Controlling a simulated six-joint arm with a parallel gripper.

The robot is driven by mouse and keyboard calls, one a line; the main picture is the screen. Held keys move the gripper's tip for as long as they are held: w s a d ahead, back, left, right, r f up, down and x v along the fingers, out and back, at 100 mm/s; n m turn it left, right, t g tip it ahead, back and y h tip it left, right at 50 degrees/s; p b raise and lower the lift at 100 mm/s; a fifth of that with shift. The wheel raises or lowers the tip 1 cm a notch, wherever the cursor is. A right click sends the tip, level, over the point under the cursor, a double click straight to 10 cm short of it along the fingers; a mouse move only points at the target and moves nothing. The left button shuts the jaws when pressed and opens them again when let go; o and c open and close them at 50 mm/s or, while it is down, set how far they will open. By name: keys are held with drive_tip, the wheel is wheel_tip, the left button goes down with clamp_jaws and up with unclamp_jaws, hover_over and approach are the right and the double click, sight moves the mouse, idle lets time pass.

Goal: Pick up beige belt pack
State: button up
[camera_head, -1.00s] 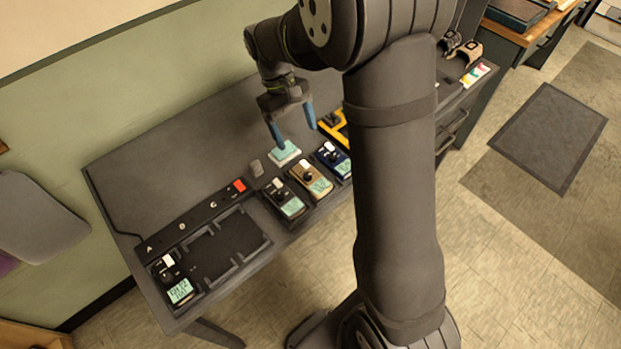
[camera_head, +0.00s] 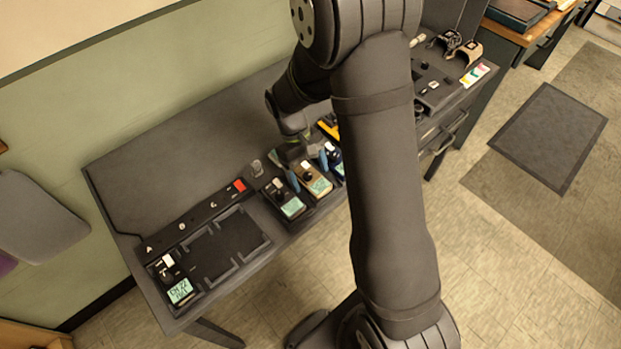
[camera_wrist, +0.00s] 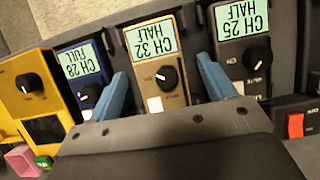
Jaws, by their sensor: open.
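The beige belt pack (camera_head: 317,183) stands in the row on the dark bench, between a black pack and a blue pack. In the wrist view the beige pack (camera_wrist: 157,70) shows a screen reading CH 32 HALF, a black knob and a white button. My gripper (camera_head: 308,172) is over it in the head view. In the wrist view the two blue fingers of my gripper (camera_wrist: 162,85) are apart, one on each side of the beige pack. Whether they touch it I cannot tell.
The black pack (camera_wrist: 243,50), CH 25 HALF, is close to the right finger. The blue pack (camera_wrist: 84,72), CH 28 FULL, is close to the left finger. A yellow pack (camera_wrist: 28,85) is further left. Empty slots (camera_head: 225,246) and another black pack (camera_head: 178,287) lie left on the bench.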

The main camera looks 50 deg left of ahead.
drive_tip(key=c, duration=1.2)
drive_tip(key=shift+o, duration=0.2)
drive_tip(key=shift+r, duration=0.15)
